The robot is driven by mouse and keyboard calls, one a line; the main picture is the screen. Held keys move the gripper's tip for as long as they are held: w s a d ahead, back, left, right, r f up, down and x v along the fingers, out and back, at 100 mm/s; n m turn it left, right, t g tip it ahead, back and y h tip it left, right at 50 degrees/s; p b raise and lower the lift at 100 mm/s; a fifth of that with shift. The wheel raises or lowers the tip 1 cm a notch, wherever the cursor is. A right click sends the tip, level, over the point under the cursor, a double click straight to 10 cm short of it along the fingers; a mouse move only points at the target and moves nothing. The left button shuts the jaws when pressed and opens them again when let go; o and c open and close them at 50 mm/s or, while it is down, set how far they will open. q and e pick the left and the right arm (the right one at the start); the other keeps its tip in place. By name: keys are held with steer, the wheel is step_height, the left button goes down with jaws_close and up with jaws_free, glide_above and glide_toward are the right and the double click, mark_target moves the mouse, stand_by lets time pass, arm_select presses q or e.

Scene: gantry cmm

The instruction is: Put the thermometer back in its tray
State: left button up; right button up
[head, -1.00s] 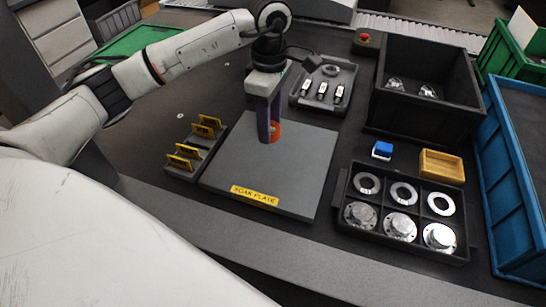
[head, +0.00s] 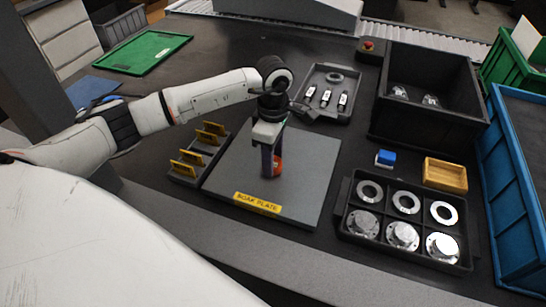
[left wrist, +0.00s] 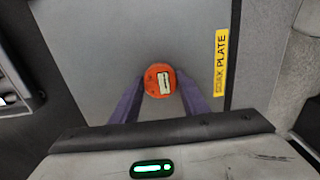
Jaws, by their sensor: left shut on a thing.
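The thermometer seems to be an orange round piece with a small pale display, seen in the left wrist view (left wrist: 160,80) and partly hidden behind a finger in the head view (head: 278,166). My left gripper (head: 268,172) points down over the grey soak plate (head: 310,165), its two purple fingers shut on the orange piece. I cannot tell whether the piece touches the plate. A grey tray (head: 313,112) behind the plate holds several small white-and-black items and a ring; whether it is the thermometer's tray is unclear. My right gripper is not in view.
A rack with yellow plates (head: 183,170) stands left of the plate. To the right are a black tray of metal rings and flanges (head: 345,222), a blue block (head: 385,158), a yellow box (head: 445,174) and a tall black bin (head: 430,125). Much of the plate is bare.

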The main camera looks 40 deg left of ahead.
arm_select(q)
steer(key=shift+f, duration=0.2)
steer(key=o, duration=1.2)
steer(key=shift+r, duration=0.1)
